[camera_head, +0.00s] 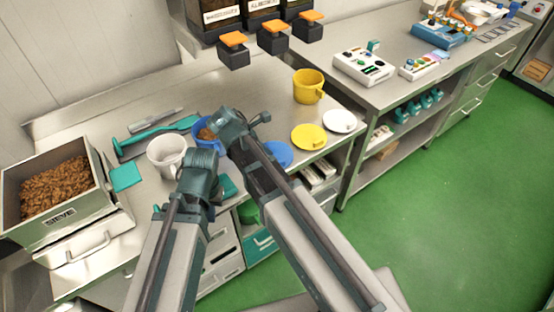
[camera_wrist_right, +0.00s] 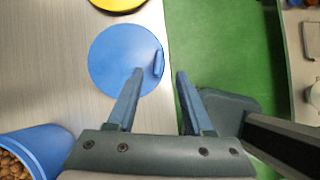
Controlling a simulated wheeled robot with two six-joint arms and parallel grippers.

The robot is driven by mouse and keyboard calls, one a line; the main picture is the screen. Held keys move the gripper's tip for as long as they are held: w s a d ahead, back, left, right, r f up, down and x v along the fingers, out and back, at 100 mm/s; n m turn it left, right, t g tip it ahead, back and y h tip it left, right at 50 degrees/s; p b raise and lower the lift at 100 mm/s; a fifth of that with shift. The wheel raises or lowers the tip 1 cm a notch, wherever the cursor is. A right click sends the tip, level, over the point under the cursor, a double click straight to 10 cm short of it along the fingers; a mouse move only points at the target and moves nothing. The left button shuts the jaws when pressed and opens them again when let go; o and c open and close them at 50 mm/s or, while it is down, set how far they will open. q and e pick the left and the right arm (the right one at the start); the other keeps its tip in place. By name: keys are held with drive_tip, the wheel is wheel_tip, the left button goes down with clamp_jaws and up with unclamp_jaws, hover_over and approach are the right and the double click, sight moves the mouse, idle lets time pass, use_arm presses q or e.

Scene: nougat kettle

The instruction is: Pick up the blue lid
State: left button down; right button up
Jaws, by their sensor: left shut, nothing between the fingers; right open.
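The blue lid (camera_head: 279,153) lies flat on the steel table near its front edge. It is a round disc, partly hidden by my right arm in the head view. In the right wrist view the lid (camera_wrist_right: 112,52) shows a small raised handle (camera_wrist_right: 158,62) near its right rim. My right gripper (camera_wrist_right: 159,72) is open and empty; its left finger overlaps the lid and its right finger shows over the green floor. The handle appears between the fingertips, without visible gripping. My left gripper (camera_head: 228,187) is shut and empty near the table's front edge, partly hidden by the arms.
A blue cup of nuts (camera_head: 207,134) and a white cup (camera_head: 166,153) stand left of the lid. A yellow lid (camera_head: 309,136), a white lid (camera_head: 340,121) and a yellow cup (camera_head: 308,86) are to its right. A sieve box (camera_head: 60,236) stands far left.

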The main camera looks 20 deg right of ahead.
sight(280, 161)
drive_tip(key=shift+d+f+b, duration=0.1)
drive_tip(key=shift+f+b, duration=0.15)
drive_tip(key=shift+b, duration=0.05)
drive_tip(key=b+x, duration=0.3)
drive_tip(key=x, duration=0.1)
drive_tip(key=shift+w+d+f+b, duration=0.2)
drive_tip(key=shift+d+f+b, duration=0.05)
drive_tip(key=shift+d+b, duration=0.1)
drive_tip(key=shift+r, duration=0.15)
clamp_jaws()
